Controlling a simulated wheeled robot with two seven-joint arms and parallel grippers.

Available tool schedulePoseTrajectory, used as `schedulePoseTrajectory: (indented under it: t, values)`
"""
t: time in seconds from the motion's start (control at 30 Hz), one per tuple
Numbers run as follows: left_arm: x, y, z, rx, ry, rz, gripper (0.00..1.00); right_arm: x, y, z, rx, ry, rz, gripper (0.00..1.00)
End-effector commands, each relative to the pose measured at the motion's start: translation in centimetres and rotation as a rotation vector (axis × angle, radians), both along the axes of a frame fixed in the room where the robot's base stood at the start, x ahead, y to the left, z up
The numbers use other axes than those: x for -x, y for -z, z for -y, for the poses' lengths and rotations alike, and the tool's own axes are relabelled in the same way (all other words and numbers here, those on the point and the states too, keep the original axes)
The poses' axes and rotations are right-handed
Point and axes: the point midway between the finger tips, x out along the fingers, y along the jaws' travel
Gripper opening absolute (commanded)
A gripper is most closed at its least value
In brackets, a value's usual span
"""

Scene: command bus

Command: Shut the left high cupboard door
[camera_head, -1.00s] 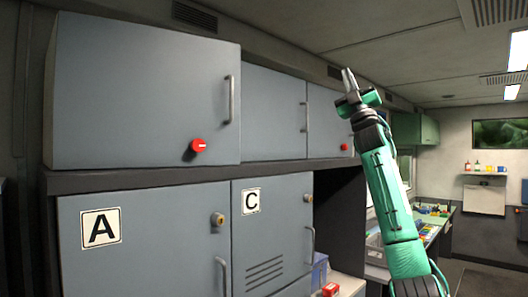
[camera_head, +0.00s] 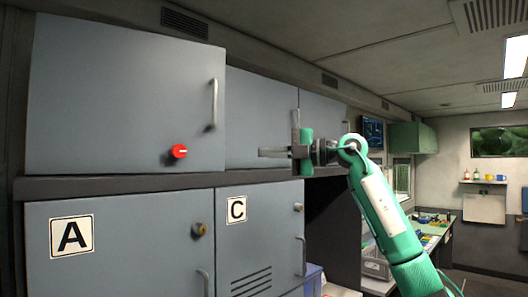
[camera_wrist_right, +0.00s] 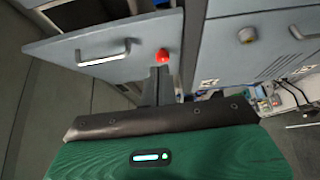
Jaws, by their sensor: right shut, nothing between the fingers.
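The left high cupboard door (camera_head: 120,95) is a large grey panel at upper left in the head view, with a bar handle (camera_head: 213,103) near its right edge and a red knob (camera_head: 179,151) low down. It stands out in front of the neighbouring high door. In the right wrist view the door (camera_wrist_right: 60,45) stands open, with a dark cupboard interior (camera_wrist_right: 85,12) behind its edge. My right gripper (camera_head: 262,152) is shut and empty, pointing left, to the right of the door. Its fingers (camera_wrist_right: 158,80) show near the red knob in the right wrist view; contact cannot be told. My left gripper is out of view.
Other grey high doors (camera_head: 262,120) continue to the right. Below are lower cupboards marked A (camera_head: 120,260) and C (camera_head: 262,230), with handles and knobs. A workbench (camera_head: 430,235) with small items stands further back at right.

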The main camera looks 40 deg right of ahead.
Motion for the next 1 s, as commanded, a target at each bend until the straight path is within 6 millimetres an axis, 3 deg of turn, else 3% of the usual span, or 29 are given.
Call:
schedulePoseTrajectory:
  t: [0.37, 0.5, 0.7, 1.0]
  values:
    - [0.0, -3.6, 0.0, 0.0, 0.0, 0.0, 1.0, -6.6, -0.5, -4.8, -0.001, -0.005, 0.001, 0.0]
    - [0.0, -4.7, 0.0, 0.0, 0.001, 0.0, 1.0, -8.6, -0.4, -4.4, -0.004, -0.002, -0.002, 0.0]
    - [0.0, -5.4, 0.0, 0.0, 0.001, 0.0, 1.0, -10.1, -0.2, -4.0, -0.003, -0.001, 0.002, 0.0]
    - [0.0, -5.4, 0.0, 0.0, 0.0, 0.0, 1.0, -10.4, -0.1, -4.0, -0.001, -0.002, 0.003, 0.0]
